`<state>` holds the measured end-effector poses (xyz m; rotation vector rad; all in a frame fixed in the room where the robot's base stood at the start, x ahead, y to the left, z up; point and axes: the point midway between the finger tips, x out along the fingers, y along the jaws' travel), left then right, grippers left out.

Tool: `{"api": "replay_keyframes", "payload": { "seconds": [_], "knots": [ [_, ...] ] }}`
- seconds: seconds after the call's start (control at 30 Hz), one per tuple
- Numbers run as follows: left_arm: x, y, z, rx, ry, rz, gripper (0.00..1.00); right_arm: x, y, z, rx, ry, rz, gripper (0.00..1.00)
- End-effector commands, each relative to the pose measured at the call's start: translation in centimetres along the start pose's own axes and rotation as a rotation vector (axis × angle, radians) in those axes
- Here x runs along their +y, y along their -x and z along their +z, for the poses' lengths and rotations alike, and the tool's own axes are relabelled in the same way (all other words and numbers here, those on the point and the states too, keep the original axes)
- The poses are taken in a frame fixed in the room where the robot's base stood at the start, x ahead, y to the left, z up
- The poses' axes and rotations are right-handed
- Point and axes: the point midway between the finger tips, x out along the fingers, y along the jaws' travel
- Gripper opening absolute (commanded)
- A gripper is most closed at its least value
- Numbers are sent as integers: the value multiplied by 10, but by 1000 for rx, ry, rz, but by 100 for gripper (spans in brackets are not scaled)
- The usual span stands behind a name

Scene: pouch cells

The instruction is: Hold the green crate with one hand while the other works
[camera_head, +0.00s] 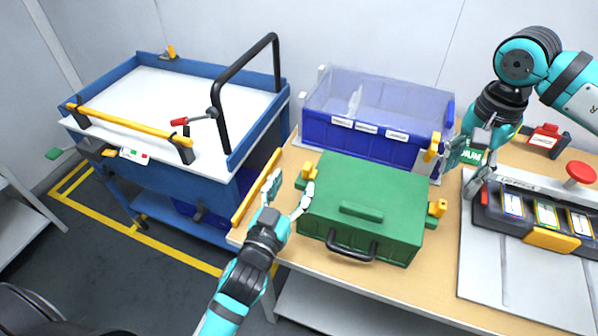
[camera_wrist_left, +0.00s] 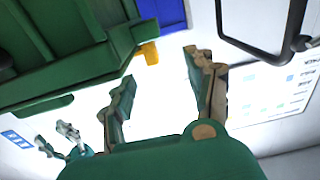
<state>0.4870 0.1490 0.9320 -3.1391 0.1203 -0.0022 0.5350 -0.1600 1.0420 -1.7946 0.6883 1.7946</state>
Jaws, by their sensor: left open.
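The green crate (camera_head: 330,228) sits closed on the wooden table, with a black front handle (camera_head: 352,247) and yellow side pieces. My left gripper (camera_head: 287,192) is open beside the crate's left end, close to the left yellow piece (camera_head: 306,177); I cannot tell whether it touches. In the left wrist view, the open fingers (camera_wrist_left: 160,88) have an empty gap between them, below the crate (camera_wrist_left: 70,62) and its yellow piece (camera_wrist_left: 147,53). My right gripper (camera_head: 463,168) is beyond the crate's right end, near a green lettered piece (camera_head: 466,152); its grip is unclear.
A blue bin (camera_head: 365,146) with clear upper walls stands directly behind the crate. A blue cart (camera_head: 205,160) with a white top and black push handle (camera_head: 222,95) is close on the left. On the right is a black holder (camera_head: 500,222) with several coloured cards and a red button (camera_head: 580,172).

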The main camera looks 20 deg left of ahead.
Motion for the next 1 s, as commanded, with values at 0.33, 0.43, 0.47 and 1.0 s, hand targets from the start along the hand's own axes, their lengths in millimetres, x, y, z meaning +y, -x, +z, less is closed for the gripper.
{"api": "replay_keyframes", "payload": {
  "seconds": [0.33, 0.43, 0.47, 1.0],
  "knots": [
    [0, -44, 0, 0, 0, 0, 56, 0, 0, 0, 0, 0, 0, 38],
    [0, -47, 1, -2, 0, -1, 56, 0, 0, 0, 0, 0, 0, 38],
    [0, -48, 1, -2, 0, -1, 56, 0, 0, 0, 0, 0, 0, 38],
    [0, -48, 1, -2, 0, -1, 15, 0, 0, 0, 0, 0, 0, 38]
  ]
}}
